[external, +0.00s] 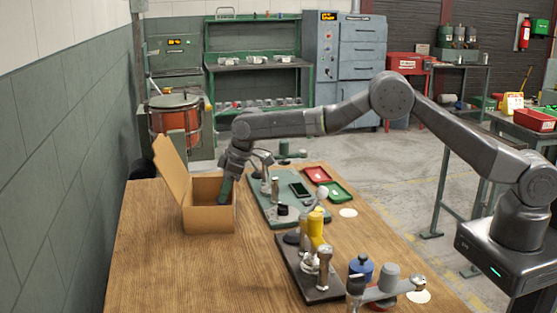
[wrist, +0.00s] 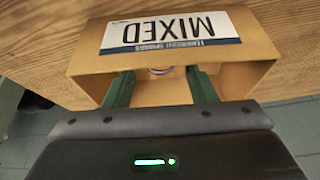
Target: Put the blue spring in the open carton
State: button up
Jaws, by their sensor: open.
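The open carton (external: 208,218) stands at the left of the wooden table with a tall flap raised at its back left. In the wrist view the carton (wrist: 262,78) shows a white label reading MIXED, upside down. My gripper (external: 225,192) points down at the carton's opening. In the wrist view my gripper's green fingers (wrist: 160,74) are spread apart and reach into the carton. A small blue and white ringed thing, probably the blue spring (wrist: 160,70), shows between the fingertips inside the carton. Most of it is hidden, and it does not show in the external view.
A green mat (external: 262,211) with small tools and a dark device lies right of the carton. Red (external: 317,174) and green trays lie beyond. A coiler with a yellow part (external: 316,228) and a blue pot (external: 361,267) stand nearer. The table's front left is clear.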

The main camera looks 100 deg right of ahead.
jog(key=b+v, duration=0.1)
jog(key=v, duration=0.7)
jog(key=shift+r, duration=0.3)
jog(key=shift+f, duration=0.15)
jog(key=p+x, duration=0.2)
jog(key=x, duration=0.9)
jog(key=shift+w+f, duration=0.1)
jog(key=shift+w, duration=0.1)
jog(key=shift+r, duration=0.65)
jog(key=shift+s, duration=0.1)
